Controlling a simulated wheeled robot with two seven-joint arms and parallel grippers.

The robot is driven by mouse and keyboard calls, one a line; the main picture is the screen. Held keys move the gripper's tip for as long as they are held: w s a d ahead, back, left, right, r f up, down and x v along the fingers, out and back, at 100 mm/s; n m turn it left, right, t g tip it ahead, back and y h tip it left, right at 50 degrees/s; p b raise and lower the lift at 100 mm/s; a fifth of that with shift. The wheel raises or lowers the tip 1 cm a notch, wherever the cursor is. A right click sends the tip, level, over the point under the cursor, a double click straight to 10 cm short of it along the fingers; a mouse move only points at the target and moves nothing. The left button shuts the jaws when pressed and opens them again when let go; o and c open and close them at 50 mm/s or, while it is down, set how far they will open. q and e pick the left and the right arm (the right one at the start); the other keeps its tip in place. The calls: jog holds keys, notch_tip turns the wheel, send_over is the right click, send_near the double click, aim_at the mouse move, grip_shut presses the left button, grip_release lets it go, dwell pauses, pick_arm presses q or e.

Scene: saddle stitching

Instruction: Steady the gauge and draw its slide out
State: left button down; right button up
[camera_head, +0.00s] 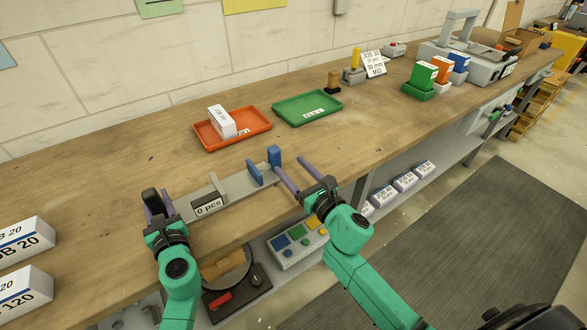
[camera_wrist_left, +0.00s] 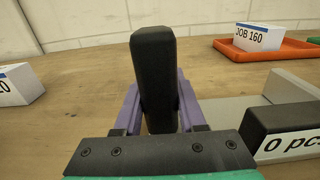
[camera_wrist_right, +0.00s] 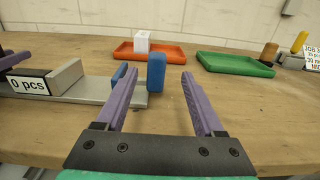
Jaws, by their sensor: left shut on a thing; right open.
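The gauge is a flat grey bar (camera_head: 235,190) on the bench, with a grey upright block and a black display (camera_head: 208,207) reading "0 pcs". Two blue upright plates stand at its right end: an inner one (camera_head: 254,172) and the outer end one (camera_head: 275,157). My left gripper (camera_head: 157,204) is shut on the black upright handle (camera_wrist_left: 153,75) at the gauge's left end. My right gripper (camera_head: 293,172) is open.
A red tray (camera_head: 262,127) holding a white "JOB 160" box (camera_head: 222,122) and an empty green tray (camera_head: 307,107) lie behind the gauge. White job boxes (camera_head: 27,243) stand at left. The bench's front edge is close to my right gripper.

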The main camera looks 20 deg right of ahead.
pick_arm(q)
jog(key=shift+c, duration=2)
grip_release()
jog(key=shift+f, duration=0.1)
